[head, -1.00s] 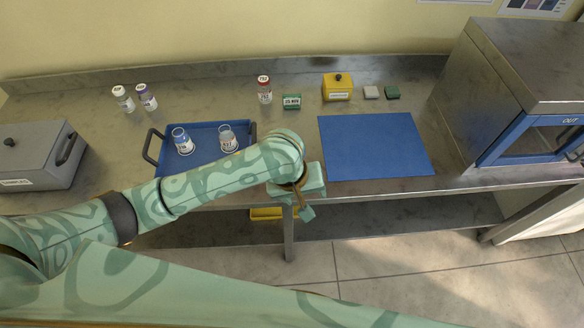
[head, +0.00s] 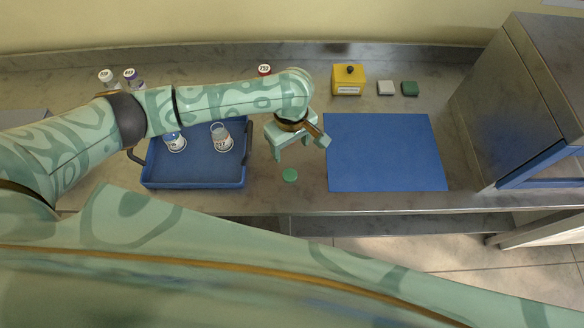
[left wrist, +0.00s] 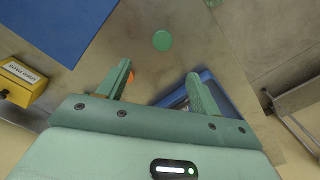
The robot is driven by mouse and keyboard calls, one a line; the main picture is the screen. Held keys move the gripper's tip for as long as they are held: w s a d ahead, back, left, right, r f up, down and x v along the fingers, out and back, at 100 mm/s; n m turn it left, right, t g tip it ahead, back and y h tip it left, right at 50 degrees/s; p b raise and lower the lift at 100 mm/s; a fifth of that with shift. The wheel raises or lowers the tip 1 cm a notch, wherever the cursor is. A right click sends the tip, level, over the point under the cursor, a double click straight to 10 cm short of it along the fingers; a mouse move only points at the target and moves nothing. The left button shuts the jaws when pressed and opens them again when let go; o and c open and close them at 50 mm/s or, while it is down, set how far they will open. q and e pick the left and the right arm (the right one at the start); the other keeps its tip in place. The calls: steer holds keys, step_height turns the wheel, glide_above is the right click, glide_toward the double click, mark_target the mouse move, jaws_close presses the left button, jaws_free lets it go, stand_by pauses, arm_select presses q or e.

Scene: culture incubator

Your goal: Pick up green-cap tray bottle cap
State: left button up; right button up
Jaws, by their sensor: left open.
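A small round green cap (head: 290,175) lies flat on the steel bench between the blue tray and the blue mat, near the front edge. It also shows in the left wrist view (left wrist: 162,41), ahead of the fingertips. My left gripper (head: 294,152) is open and empty, just behind the cap and above the bench; its two fingers are spread in the left wrist view (left wrist: 158,70). The blue tray (head: 195,182) holds two bottles: a blue-marked one (head: 175,144), partly hidden by my arm, and a clear, labelled one (head: 221,143). My right gripper is not in view.
The blue mat (head: 386,152) lies to the right, empty. The incubator (head: 520,100) is at far right. Bottles stand behind my arm.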

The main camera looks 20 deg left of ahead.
arm_select(q)
steer(key=b, duration=0.3)
glide_above(290, 175)
steer(key=f, duration=0.8)
steer(key=shift+w+d, duration=0.15)
steer(key=shift+w, duration=0.05)
steer(key=shift+f, duration=0.5)
steer(key=f+b, duration=0.1)
steer(key=f, duration=0.1)
steer(key=f+b, duration=0.2)
steer(key=f, duration=0.1)
steer(key=shift+s+a, duration=0.1)
steer(key=shift+a, duration=0.1)
steer(key=shift+r, duration=0.1)
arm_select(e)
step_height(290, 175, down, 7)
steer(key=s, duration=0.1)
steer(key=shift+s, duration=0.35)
arm_select(q)
steer(key=c, duration=1.1)
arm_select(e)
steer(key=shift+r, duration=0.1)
